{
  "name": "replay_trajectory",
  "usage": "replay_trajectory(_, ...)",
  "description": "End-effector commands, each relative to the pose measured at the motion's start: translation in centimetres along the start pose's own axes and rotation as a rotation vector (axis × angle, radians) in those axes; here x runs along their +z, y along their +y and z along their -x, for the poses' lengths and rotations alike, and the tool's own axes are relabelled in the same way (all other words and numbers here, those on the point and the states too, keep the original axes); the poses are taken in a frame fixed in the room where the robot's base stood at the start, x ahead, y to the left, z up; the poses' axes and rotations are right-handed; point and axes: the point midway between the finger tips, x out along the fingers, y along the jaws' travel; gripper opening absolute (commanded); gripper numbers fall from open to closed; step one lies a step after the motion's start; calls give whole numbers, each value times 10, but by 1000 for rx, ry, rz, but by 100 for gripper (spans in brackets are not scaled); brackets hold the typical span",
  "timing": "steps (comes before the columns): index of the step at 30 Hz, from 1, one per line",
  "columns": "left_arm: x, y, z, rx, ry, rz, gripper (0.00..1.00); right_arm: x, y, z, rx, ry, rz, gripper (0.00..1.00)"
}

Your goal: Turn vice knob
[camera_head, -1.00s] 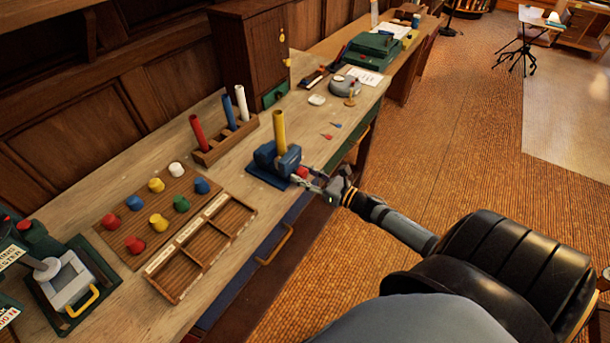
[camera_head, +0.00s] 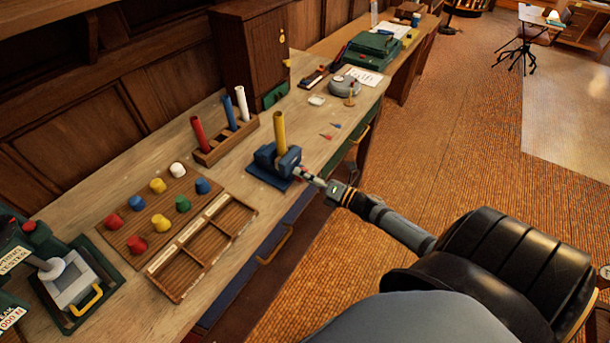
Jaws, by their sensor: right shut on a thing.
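The blue vice (camera_head: 274,168) stands on its base near the front edge of the wooden bench. A yellow rod (camera_head: 280,133) stands upright in it. My right gripper (camera_head: 315,180) reaches in from the right at the vice's front side, where the knob is. It is shut on the knob, which is largely hidden by the fingers; a small bit of red shows there. My left gripper is not in view.
A rack (camera_head: 228,140) with red, blue and white rods stands behind the vice. A board of coloured knobs (camera_head: 160,212) and an empty compartment tray (camera_head: 202,248) lie to the left. A grey-green tester (camera_head: 72,283) stands at the lower left.

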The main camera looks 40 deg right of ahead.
Motion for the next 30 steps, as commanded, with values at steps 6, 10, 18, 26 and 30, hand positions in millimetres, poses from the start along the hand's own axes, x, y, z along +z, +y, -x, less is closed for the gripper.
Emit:
replay_trajectory(6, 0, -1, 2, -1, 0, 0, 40, 0, 0, 0, -1, -1, -204, 12)
replay_trajectory(10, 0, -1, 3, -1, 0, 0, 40, 0, 0, 0, 0, -1, -328, 12)
replay_trajectory(18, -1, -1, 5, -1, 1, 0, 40, 0, -1, 0, 0, -1, -584, 12)
replay_trajectory(26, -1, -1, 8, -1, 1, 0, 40, 0, -1, 0, -1, -1, -831, 12)
replay_trajectory(30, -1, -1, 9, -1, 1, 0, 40, 0, -1, 0, -1, -1, -963, 12)
